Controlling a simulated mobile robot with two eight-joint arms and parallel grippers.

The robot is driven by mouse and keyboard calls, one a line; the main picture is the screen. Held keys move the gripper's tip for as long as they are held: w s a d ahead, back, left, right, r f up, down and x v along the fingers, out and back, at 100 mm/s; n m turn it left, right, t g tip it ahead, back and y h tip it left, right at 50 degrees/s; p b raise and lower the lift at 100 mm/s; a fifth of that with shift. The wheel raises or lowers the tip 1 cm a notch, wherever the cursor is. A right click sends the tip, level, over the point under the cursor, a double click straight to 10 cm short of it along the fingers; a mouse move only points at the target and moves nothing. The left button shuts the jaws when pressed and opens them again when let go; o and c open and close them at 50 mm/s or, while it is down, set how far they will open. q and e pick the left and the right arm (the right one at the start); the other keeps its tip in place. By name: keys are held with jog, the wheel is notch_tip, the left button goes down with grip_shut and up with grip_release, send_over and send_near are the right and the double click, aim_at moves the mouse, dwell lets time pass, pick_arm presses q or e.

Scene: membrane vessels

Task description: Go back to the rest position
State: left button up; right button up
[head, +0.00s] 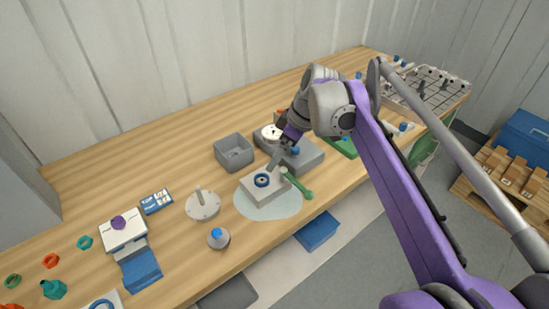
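My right arm, purple and grey, reaches in from the lower right across the table. Its gripper (276,160) points down and left, just above a light grey block (265,190) with a dark blue ring (262,180) on top. The fingers are small and partly covered by the wrist, so I cannot tell whether they are open or touch the block. A green-handled tool (296,184) lies at the block's right side. My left gripper is not in view.
A wire rack (425,90) stands at the far right. The table's back left is clear.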

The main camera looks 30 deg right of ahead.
dwell(0.7)
jog(key=s+a+f+m+h+p, duration=0.1)
jog(key=s+a+f+m+p, duration=0.2)
jog(key=s+a+f, duration=0.2)
jog(key=s+a+f+m+t+h+p, duration=0.1)
jog(key=s+a+f+m+p, duration=0.2)
jog(key=s, duration=0.9)
jog(key=a+f+m, duration=0.1)
jog(key=a+f, duration=0.2)
jog(key=a, duration=0.2)
jog(key=shift+a+t+h+p, duration=0.15)
jog(key=shift+t+h+p, duration=0.15)
